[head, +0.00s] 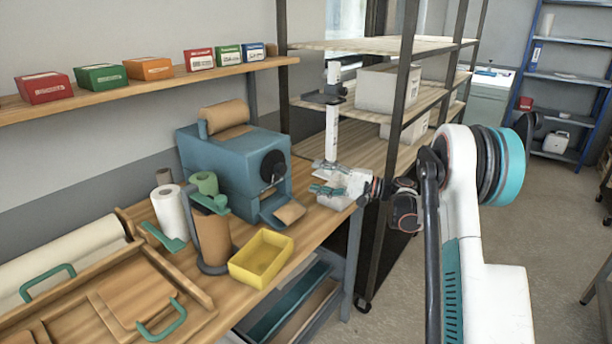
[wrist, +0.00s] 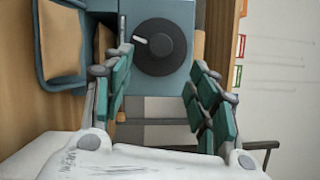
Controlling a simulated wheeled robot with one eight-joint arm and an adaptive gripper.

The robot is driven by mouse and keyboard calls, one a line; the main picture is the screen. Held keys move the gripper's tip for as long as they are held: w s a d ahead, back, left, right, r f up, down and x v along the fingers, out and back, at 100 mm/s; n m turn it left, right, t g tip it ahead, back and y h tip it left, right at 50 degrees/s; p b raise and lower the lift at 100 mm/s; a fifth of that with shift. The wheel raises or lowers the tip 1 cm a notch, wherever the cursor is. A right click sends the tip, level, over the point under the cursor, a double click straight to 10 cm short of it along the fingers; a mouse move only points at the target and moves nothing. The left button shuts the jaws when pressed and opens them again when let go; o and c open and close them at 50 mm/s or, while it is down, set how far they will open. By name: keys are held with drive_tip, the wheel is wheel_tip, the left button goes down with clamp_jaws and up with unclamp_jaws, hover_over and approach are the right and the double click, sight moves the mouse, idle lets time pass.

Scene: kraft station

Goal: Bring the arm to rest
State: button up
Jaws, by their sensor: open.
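My gripper (head: 322,186) is at the end of my arm, over the right end of the wooden bench, just right of the blue dispenser machine (head: 228,160). In the wrist view my gripper (wrist: 162,72) has its teal-padded fingers spread apart with nothing held between them. The machine's dark round dial (wrist: 160,46) shows beyond and between the fingers. The gripper appears apart from the machine, but the exact gap cannot be told. My arm reaches in from the right of the head view.
A metal-framed shelf (head: 405,90) with pale bins is behind my arm. On the bench (head: 318,222) are a yellow tray (head: 262,258) and paper rolls (head: 212,238). Floor at the right (head: 560,225) is clear.

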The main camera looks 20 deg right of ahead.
drive_tip(key=shift+s+d, duration=0.3)
drive_tip(key=shift+d, duration=0.1)
drive_tip(key=s+a+r+g+h, duration=0.2)
drive_tip(key=s+a+r+h, duration=0.3)
drive_tip(key=a, duration=0.5)
drive_tip(key=s+a+r+n+g+h+p, duration=0.1)
drive_tip(key=s+a+r+h, duration=0.15)
drive_tip(key=s, duration=0.35)
drive_tip(key=s+a+r+n+h, duration=0.1)
drive_tip(key=s+a+n, duration=0.1)
drive_tip(key=s+a, duration=0.3)
drive_tip(key=s+d+f+n+h, duration=0.1)
drive_tip(key=s+d+f+h, duration=0.1)
drive_tip(key=s, duration=0.6)
drive_tip(key=s+d+f+n+h, duration=0.2)
drive_tip(key=s+f+h, duration=0.1)
drive_tip(key=s, duration=0.6)
drive_tip(key=s+d+f+n+h+b, duration=0.1)
drive_tip(key=s+d+f+n+h, duration=0.1)
drive_tip(key=s, duration=0.6)
drive_tip(key=shift+s+d+f, duration=0.2)
drive_tip(key=shift+d+f, duration=0.15)
drive_tip(key=shift+d, duration=0.15)
